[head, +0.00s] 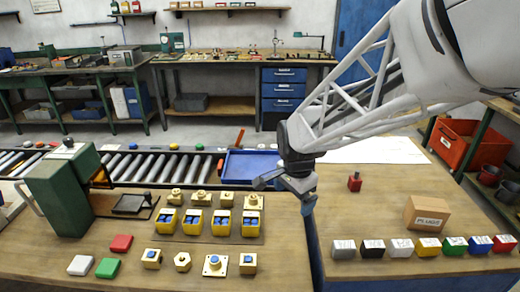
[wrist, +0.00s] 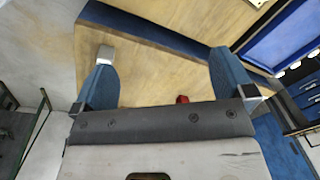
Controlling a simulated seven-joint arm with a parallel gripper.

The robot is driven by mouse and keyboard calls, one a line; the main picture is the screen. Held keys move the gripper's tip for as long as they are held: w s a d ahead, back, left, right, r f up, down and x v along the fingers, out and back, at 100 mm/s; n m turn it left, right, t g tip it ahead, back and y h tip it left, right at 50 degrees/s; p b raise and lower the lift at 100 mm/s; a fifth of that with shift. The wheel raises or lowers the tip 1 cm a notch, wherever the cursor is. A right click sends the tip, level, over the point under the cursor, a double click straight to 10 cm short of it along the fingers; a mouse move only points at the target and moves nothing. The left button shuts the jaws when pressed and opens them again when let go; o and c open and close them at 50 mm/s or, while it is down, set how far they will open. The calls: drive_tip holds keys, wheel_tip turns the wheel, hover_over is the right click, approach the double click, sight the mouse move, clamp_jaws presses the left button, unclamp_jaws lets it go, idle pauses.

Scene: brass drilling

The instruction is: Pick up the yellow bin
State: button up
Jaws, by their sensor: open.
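A small yellow bin (head: 429,247) with a pale label stands in a row of coloured bins along the front of the right table. Several yellow boxes (head: 193,223) with blue contents stand on the left bench; they could also be called yellow bins. My gripper (head: 287,196) hangs above the gap between the two work surfaces, left of the row and right of the yellow boxes. In the wrist view my gripper (wrist: 160,62) has its blue fingers wide apart, with nothing between them but wooden tabletop below. No yellow bin shows in the wrist view.
A cardboard box marked PLUGS (head: 426,215) stands just behind the row of bins. A red object (head: 354,183) stands on the right table. A blue tray (head: 249,164) lies by the roller conveyor (head: 160,168). The right table's left part is clear.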

drive_tip(key=w+a+f+m, duration=0.3)
drive_tip(key=w+a+f, duration=0.3)
drive_tip(key=m+g, duration=0.1)
drive_tip(key=m, duration=0.3)
approach(250, 223)
drive_tip(key=shift+s+r, duration=0.25)
drive_tip(key=shift+s, duration=0.4)
drive_tip(key=shift+s+r, duration=0.2)
drive_tip(key=shift+s, duration=0.4)
drive_tip(key=shift+f, duration=1.25)
drive_tip(key=shift+f, duration=0.1)
drive_tip(key=shift+s+f, duration=0.1)
drive_tip(key=shift+f, duration=2.4)
drive_tip(key=c, duration=1)
drive_tip(key=shift+o, duration=0.2)
